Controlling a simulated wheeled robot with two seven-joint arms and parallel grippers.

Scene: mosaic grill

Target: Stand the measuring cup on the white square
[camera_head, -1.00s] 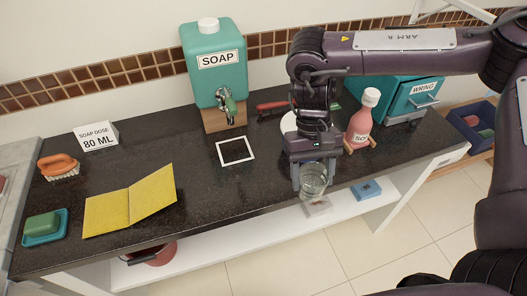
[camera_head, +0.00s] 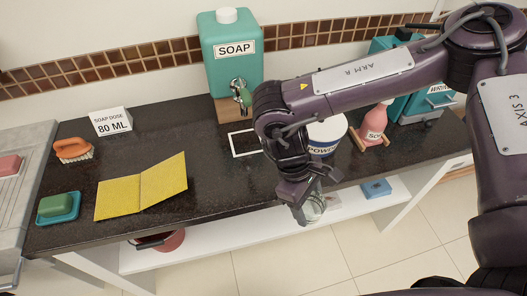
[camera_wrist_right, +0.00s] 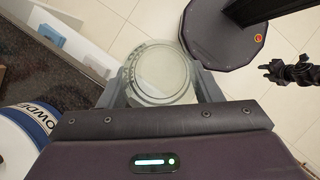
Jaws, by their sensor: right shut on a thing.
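The clear measuring cup (camera_head: 314,208) is held by my right gripper (camera_head: 306,212) in front of the counter's front edge. In the right wrist view, the cup's round glass form (camera_wrist_right: 160,75) sits between the two fingers, which are shut on it. The white square (camera_head: 246,155) is an outline on the dark counter below the soap dispenser's tap. My right arm hides its right part. The cup is in front and to the right of the square, apart from it.
The teal soap dispenser (camera_head: 231,60) stands behind the square. A powder tub (camera_head: 325,135) and a pink soap bottle (camera_head: 373,125) stand to the right. A yellow cloth (camera_head: 125,195), a brush (camera_head: 73,150) and a dose sign (camera_head: 111,121) are left. The counter (camera_head: 215,185) before the square is clear.

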